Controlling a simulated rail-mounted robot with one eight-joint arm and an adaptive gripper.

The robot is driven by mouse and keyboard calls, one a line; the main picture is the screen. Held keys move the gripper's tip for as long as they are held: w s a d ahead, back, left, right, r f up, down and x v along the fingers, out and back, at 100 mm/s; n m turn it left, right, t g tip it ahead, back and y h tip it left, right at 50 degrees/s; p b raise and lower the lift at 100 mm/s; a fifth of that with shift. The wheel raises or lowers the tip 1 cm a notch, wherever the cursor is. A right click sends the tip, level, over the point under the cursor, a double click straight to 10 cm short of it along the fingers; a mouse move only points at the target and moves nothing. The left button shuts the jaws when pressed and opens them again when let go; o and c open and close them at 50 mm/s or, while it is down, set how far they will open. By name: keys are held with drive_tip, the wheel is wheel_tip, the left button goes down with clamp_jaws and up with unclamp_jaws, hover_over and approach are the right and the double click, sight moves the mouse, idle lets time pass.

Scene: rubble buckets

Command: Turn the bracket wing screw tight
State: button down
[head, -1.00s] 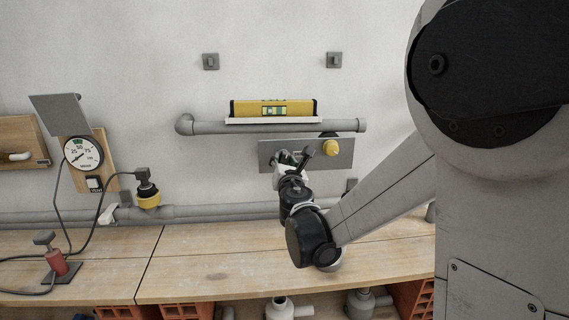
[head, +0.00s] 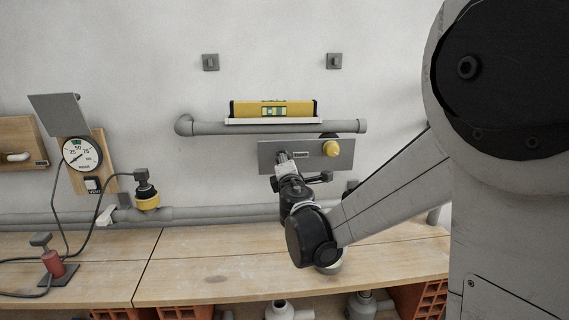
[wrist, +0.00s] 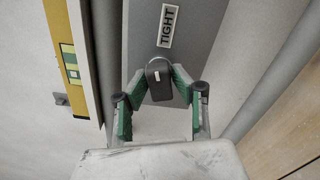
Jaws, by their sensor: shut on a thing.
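The bracket wing screw is a dark knob with a white mark; in the wrist view the wing screw (wrist: 157,72) stands at the lower part of a grey plate, below a label reading TIGHT (wrist: 167,26). My gripper (wrist: 158,84) has its two green-padded fingers on either side of the wing screw and is shut on it. In the head view the grey bracket plate (head: 315,160) is on the wall, and my gripper (head: 284,158) reaches its left part. The wing screw is mostly hidden there by my gripper.
A yellow knob (head: 331,149) sits on the plate's right part. A yellow spirit level (head: 273,109) lies on a ledge over a grey pipe (head: 345,126). A dial gauge (head: 82,153) and a yellow-collared fitting (head: 147,196) are left. The wooden bench (head: 215,270) below is largely clear.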

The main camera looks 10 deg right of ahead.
drive_tip(key=shift+m, duration=1.7)
drive_tip(key=c, duration=1.5)
unclamp_jaws()
drive_tip(key=s, duration=0.4)
drive_tip(key=s+a, duration=0.1)
drive_tip(key=s, duration=0.7)
drive_tip(key=shift+a, duration=0.4)
